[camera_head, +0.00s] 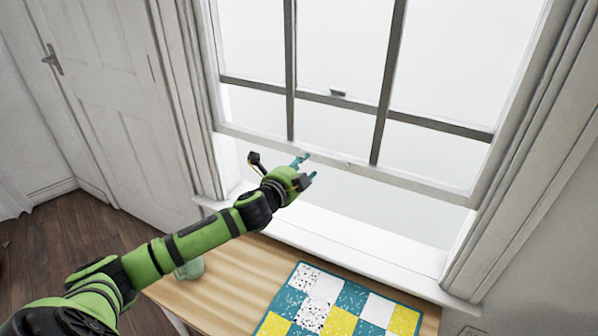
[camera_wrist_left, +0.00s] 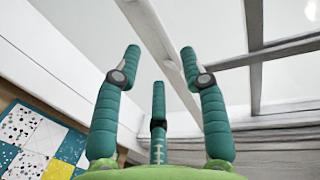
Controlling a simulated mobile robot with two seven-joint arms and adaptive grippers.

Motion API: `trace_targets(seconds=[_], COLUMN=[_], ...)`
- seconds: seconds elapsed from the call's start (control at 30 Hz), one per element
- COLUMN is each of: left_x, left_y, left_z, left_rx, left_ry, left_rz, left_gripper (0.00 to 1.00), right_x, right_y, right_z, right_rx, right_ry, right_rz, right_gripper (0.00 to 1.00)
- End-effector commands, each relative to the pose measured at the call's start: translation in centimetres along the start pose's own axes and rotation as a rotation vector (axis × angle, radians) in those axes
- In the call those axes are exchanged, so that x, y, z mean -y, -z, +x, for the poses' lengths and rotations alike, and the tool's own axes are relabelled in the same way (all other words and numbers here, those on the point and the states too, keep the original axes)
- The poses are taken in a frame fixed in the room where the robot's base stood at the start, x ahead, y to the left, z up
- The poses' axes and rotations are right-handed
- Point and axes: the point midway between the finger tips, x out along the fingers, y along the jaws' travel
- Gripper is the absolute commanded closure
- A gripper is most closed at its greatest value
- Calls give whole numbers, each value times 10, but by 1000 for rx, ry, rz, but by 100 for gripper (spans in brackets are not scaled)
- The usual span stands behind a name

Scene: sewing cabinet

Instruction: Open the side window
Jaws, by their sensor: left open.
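The side window (camera_head: 345,163) is a white-framed sash with grey bars in the head view. Its lower sash is raised, with a gap between its bottom rail and the sill (camera_head: 340,235). My left gripper (camera_head: 305,170) is in front of the bottom rail near its left part. In the left wrist view, the gripper's teal fingers (camera_wrist_left: 158,75) are spread and empty. The bottom rail (camera_wrist_left: 165,45) runs just beyond the fingertips; whether they touch it cannot be told. My right gripper is not in view.
A wooden table (camera_head: 235,275) stands below the window. A teal, yellow and white patchwork quilt (camera_head: 340,305) lies on it, and a pale green object (camera_head: 190,268) sits behind my arm. A white door (camera_head: 105,100) is at the left.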

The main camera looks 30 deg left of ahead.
Motion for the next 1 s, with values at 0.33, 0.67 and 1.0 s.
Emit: trace_targets(seconds=[0.33, 0.67, 1.0], left_x=[1, 1, -63], left_y=[0, 0, 36], left_z=[-20, -20, -50], left_rx=[-1, 0, 30], left_ry=[1, 1, -145], left_rz=[1, 1, -232], left_gripper=[58, 58, 58], right_x=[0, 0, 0], right_y=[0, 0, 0], right_z=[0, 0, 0], right_rx=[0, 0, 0], right_ry=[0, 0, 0], right_rz=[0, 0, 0], right_gripper=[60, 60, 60])
